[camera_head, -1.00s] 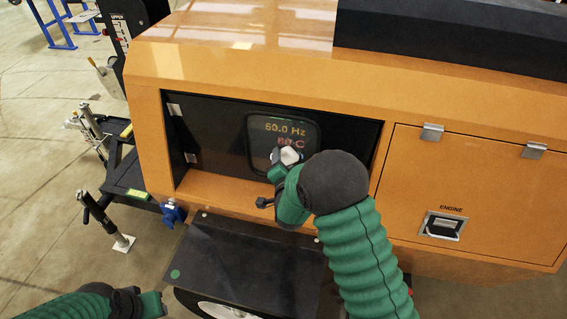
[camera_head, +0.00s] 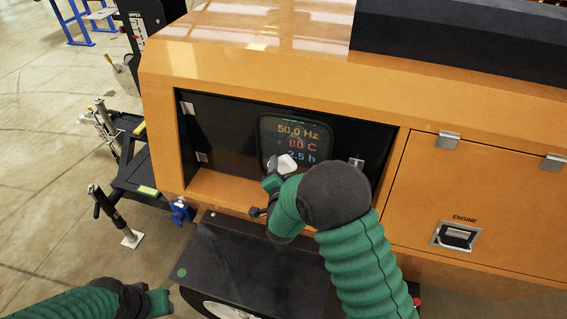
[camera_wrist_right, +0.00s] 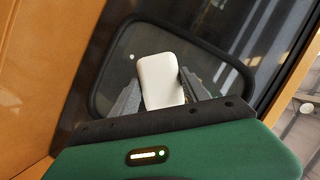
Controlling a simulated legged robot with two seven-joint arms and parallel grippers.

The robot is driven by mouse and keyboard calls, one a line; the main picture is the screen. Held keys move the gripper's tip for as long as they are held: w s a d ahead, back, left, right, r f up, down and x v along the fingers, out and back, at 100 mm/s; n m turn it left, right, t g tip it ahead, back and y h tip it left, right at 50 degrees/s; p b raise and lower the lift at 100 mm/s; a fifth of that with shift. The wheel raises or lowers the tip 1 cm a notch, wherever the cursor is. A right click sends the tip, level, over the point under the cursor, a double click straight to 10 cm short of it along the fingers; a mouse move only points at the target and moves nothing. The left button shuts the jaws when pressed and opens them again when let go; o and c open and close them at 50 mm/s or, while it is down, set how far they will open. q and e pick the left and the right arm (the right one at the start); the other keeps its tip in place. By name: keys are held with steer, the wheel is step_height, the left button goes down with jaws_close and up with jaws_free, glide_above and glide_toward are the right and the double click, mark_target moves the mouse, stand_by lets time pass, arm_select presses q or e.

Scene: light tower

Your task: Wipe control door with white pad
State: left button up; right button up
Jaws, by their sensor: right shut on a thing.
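The control door (camera_head: 225,137) is a black panel set in the orange housing, with a dark display window (camera_head: 318,135) showing lit readouts such as "50.0 Hz". The white pad (camera_head: 284,165) is in front of the lower left of that window. My right gripper (camera_wrist_right: 161,88) is shut on the white pad (camera_wrist_right: 160,76), which sticks out past the fingertips towards the window. I cannot tell whether the pad touches the glass. My right arm hides part of the lower door. My left gripper (camera_head: 155,303) is at the bottom left, away from the door; its fingers are unclear.
The orange housing (camera_head: 430,110) frames the door recess. An engine door (camera_head: 480,205) with a latch is at the right. A black fender (camera_head: 250,255) juts out below the recess. A jack stand (camera_head: 115,215) and black frame stand at the left.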

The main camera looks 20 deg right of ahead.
steer(key=shift+s+a, duration=0.7)
steer(key=shift+s, duration=0.2)
steer(key=shift+s+a, duration=0.4)
steer(key=shift+s, duration=0.25)
steer(key=shift+s+a, duration=0.4)
steer(key=shift+s, duration=0.2)
